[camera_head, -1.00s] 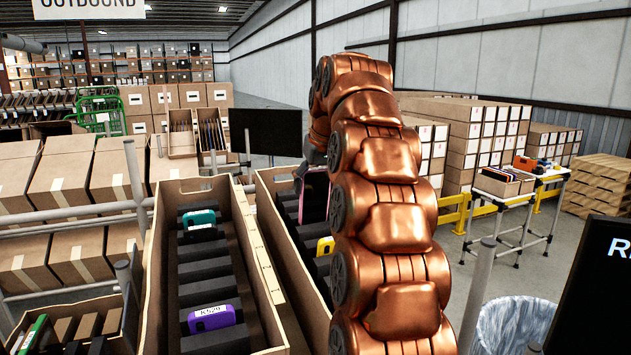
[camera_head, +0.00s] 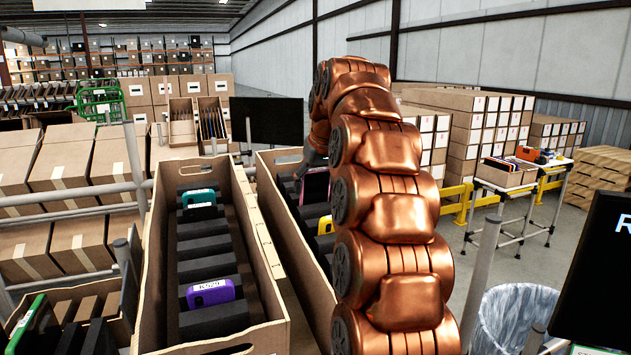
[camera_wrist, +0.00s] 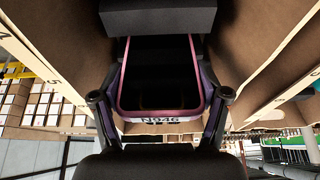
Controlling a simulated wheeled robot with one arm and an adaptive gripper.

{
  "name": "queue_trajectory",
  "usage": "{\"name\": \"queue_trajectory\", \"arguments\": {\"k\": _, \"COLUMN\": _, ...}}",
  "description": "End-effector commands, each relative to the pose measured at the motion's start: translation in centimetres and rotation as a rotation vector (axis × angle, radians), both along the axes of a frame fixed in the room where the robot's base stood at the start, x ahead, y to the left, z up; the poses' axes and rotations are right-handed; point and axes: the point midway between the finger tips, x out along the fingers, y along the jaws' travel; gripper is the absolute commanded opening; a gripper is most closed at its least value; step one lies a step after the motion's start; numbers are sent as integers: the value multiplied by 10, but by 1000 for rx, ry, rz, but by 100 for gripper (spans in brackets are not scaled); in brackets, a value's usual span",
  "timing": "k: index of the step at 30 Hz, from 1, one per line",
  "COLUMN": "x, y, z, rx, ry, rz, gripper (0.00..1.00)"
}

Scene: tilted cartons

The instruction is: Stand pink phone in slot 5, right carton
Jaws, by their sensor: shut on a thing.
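The pink phone (camera_head: 315,186) is upright among the black dividers of the right carton (camera_head: 318,318), with its lower part hidden from the head view. In the wrist view the pink-rimmed phone (camera_wrist: 160,75) shows a dark face and a white label, N946. My gripper (camera_wrist: 163,96) is shut on the phone, one finger at each side edge. A black foam divider (camera_wrist: 157,17) lies right by the phone's far end. A "5" shows on the carton wall beside the phone in the wrist view. I cannot tell whether the phone touches the slot bottom.
A yellow phone (camera_head: 325,225) stands nearer in the right carton, partly behind my arm. The left carton (camera_head: 264,262) holds a teal phone (camera_head: 199,198) and a purple phone (camera_head: 210,292). Carton walls rise close on both sides of my gripper.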

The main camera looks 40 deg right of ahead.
Motion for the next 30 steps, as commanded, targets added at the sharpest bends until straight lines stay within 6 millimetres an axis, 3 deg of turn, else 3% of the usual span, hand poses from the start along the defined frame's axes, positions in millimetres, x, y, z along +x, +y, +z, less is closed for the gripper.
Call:
{"name": "queue_trajectory", "arguments": {"k": 26, "x": 7, "y": -1, "z": -48, "rx": 4, "ry": 14, "rz": 2, "gripper": 28}}
{"name": "queue_trajectory", "arguments": {"k": 27, "x": 7, "y": -1, "z": -49, "rx": 6, "ry": 16, "rz": 2, "gripper": 22}}
{"name": "queue_trajectory", "arguments": {"k": 30, "x": 6, "y": -1, "z": -52, "rx": 8, "ry": 23, "rz": 2, "gripper": 16}}
